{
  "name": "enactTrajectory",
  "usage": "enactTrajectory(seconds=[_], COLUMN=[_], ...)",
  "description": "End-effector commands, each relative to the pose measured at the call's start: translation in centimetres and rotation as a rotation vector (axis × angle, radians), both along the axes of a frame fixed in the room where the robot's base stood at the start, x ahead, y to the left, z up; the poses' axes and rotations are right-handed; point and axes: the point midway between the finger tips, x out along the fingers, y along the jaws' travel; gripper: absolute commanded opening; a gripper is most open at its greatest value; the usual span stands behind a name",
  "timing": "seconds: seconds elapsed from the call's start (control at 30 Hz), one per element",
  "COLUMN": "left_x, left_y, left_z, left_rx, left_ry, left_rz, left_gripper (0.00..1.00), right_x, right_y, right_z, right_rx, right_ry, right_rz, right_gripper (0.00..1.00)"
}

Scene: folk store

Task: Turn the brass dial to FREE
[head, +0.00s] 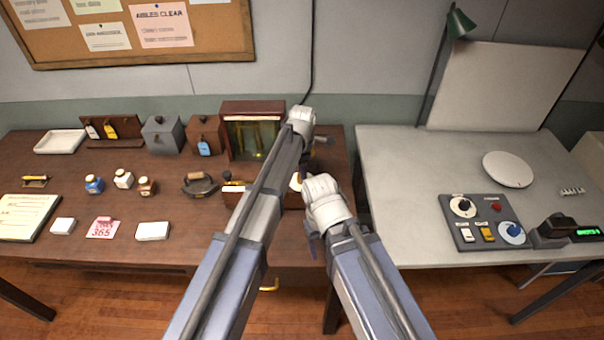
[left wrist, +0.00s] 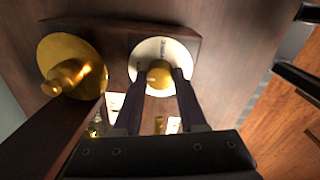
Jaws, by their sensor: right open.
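The brass dial (left wrist: 159,75) is a round brass knob on a white disc with small dark markings that I cannot read. It is fixed to a dark wooden panel. My left gripper (left wrist: 161,84) has one dark finger on each side of the knob, close against it. In the head view my left gripper (head: 306,160) is at the right end of the brown table, mostly hidden by its own arm. My right gripper (head: 312,240) is open and empty, lower and nearer the table's front edge; its fingers also show at the right of the left wrist view (left wrist: 300,46).
A larger brass knob on a brass plate (left wrist: 70,70) sits left of the dial. A wooden glass-fronted case (head: 253,130) stands behind my left gripper. A grey table with a control panel (head: 484,222) stands right, beyond a gap.

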Motion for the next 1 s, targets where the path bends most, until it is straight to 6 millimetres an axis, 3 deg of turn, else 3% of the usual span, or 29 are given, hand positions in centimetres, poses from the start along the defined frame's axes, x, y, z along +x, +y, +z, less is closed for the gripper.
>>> enactTrajectory(seconds=[0.07,0.3,0.73,1.0], left_x=[0.01,0.0,0.01,0.02], left_y=[0.0,0.0,0.0,0.02], left_z=[0.0,0.0,-0.01,-0.01], left_rx=[0.0,0.0,0.0,0.0], left_ry=[0.0,0.0,0.0,-0.001], left_rz=[0.0,0.0,-0.041,-0.221], left_gripper=[0.28,0.01,0.0,0.0], right_x=[0.0,0.0,0.0,0.0], right_y=[0.0,0.0,0.0,0.0], right_z=[0.0,0.0,-0.01,-0.01], right_rx=[0.0,0.0,0.0,0.0], right_ry=[0.0,0.0,0.0,0.0], right_rz=[0.0,0.0,0.0,0.0], right_gripper=[0.66,0.66,0.66,0.66])
